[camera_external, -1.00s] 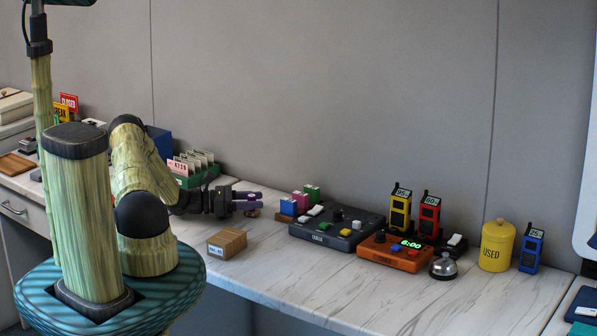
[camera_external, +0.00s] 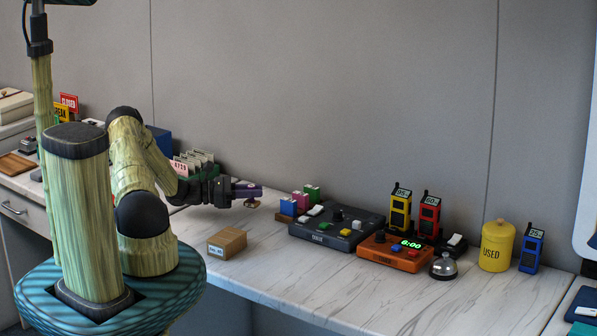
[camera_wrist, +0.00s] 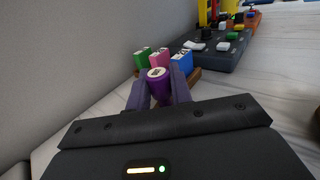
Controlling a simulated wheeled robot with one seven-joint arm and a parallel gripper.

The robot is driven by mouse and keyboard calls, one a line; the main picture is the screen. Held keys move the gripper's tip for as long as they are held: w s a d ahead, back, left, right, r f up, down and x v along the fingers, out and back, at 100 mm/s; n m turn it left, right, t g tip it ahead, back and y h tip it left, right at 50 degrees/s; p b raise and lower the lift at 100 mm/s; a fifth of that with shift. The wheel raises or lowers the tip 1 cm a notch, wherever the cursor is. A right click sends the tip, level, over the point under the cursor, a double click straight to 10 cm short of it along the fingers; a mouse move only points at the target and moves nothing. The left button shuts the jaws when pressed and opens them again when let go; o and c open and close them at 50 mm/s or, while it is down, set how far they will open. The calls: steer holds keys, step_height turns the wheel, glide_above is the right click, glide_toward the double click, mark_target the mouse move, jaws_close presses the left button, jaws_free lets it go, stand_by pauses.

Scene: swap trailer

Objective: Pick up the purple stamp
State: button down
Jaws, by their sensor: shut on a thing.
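The purple stamp (camera_wrist: 160,86) is between the two purple-grey fingers of my gripper (camera_wrist: 159,92) in the wrist view, with its round pale top showing. My gripper is shut on it. In the external view my gripper (camera_external: 246,189) is at the wall side of the counter, and a small brown and pale stamp foot (camera_external: 252,203) shows just under the fingertips. The fingers hide most of the stamp there. Whether its foot touches the counter I cannot tell.
Blue, pink and green blocks (camera_external: 288,207) stand on a brown base just right of my gripper. A dark button console (camera_external: 325,231), orange timer (camera_external: 382,257) and yellow canister (camera_external: 496,245) follow. A cardboard box (camera_external: 227,243) sits in front.

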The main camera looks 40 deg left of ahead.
mark_target(251, 186)
step_height(251, 186, up, 7)
steer(key=shift+r, duration=0.1)
stand_by(0.6)
